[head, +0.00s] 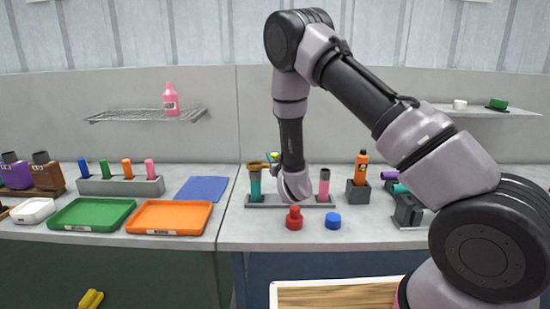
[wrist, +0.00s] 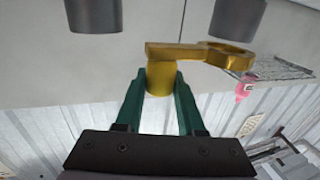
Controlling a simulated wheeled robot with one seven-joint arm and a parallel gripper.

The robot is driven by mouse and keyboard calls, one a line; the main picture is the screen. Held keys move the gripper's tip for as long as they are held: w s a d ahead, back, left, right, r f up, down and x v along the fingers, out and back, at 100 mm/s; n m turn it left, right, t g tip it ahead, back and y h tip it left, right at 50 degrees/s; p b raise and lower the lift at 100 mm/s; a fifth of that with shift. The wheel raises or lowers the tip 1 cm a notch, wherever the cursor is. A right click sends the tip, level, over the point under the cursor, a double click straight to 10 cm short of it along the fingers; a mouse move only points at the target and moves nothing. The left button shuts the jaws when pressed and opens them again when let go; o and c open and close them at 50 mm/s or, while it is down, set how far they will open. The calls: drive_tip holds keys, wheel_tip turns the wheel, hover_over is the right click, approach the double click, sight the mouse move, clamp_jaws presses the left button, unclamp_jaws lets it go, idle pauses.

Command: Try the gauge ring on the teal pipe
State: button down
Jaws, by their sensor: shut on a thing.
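The gold gauge ring (wrist: 229,57) has a flat arm and a yellow grip block (wrist: 160,78). My gripper (wrist: 162,84) is shut on that block with its green fingers. The wrist view is upside down. There the ring is just above a dark pipe end (wrist: 238,18), with a gap between them, roughly in line. In the head view the teal pipe (head: 255,188) stands upright at the left of a grey rack (head: 290,205), and the ring (head: 258,165) is at its top. My gripper (head: 275,158) is close to its right, partly hidden by my wrist.
A pink pipe (head: 324,185) stands at the rack's right end; its dark top (wrist: 92,15) also shows in the wrist view. A red knob (head: 294,218) and a blue one (head: 333,221) lie in front.

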drive_tip(key=shift+f, duration=0.55)
idle(0.9)
drive_tip(key=shift+r, duration=3.5)
